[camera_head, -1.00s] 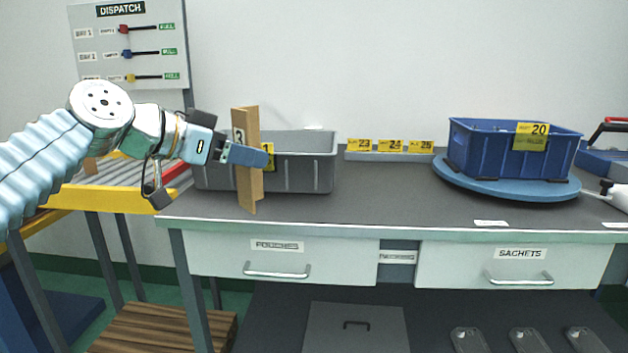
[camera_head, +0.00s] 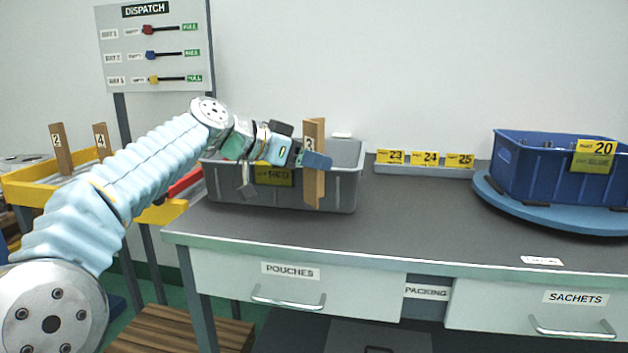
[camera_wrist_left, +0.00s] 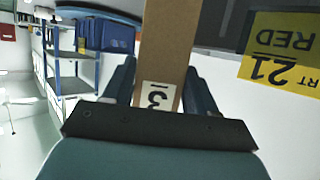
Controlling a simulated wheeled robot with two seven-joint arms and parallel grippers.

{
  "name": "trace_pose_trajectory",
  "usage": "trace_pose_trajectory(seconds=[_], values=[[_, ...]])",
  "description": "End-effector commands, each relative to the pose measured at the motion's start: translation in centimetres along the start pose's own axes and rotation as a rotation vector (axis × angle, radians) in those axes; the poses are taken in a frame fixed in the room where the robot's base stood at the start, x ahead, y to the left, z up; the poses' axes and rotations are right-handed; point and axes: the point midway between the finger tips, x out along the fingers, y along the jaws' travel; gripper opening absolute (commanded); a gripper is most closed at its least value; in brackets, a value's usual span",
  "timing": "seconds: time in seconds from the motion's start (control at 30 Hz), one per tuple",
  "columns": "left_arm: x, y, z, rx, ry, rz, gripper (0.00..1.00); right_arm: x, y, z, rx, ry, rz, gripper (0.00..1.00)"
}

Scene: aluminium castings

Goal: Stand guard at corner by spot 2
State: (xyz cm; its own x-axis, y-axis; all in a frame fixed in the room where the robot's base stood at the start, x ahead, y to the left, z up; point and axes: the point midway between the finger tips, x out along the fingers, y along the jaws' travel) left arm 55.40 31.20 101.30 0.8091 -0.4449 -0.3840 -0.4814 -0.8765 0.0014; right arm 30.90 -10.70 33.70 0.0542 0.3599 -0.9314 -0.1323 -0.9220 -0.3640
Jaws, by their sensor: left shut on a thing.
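My left gripper (camera_head: 306,158) is shut on a wooden board marked 3 (camera_head: 314,188). The board is upright in front of the right part of a grey bin (camera_head: 340,194); whether it touches the bin I cannot tell. In the left wrist view the board (camera_wrist_left: 168,40) stands between the fingers of my left gripper (camera_wrist_left: 160,85), with its 3 label near the palm. Two similar upright boards, marked 2 (camera_head: 61,150) and 4 (camera_head: 102,141), stand at a yellow-edged table (camera_head: 40,188) on the left. No spot 2 label is readable besides the board's number. My right gripper is not in view.
The grey bench top (camera_head: 420,215) is clear between the grey bin and a blue bin marked 20 (camera_head: 540,168) on a round blue turntable (camera_head: 560,213). A strip with labels 23, 24 and 25 (camera_head: 425,171) lies at the back. A dispatch board (camera_head: 155,60) stands behind.

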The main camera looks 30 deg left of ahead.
Motion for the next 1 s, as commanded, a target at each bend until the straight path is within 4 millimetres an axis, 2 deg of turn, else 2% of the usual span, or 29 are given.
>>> trace_pose_trajectory(seconds=[0.17,0.23,0.4,0.87,0.9,0.93,1.0], values=[[1.4,-0.4,0.8,0.000,0.000,0.000,0.27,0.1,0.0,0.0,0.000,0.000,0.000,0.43],[2.4,-0.7,1.4,-0.001,-0.003,0.000,0.27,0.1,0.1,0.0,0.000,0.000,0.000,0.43],[3.1,-0.7,3.7,-0.001,0.000,0.001,0.27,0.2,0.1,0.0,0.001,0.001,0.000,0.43],[3.4,-0.7,4.5,0.000,0.001,-0.001,0.27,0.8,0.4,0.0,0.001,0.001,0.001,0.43],[3.3,-0.7,4.3,0.000,0.000,-0.001,0.63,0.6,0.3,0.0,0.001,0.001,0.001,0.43],[3.3,-0.7,4.3,0.000,0.000,-0.001,0.68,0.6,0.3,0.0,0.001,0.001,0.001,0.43],[3.3,-0.7,4.3,0.000,0.000,-0.001,0.68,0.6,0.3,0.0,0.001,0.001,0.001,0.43]])
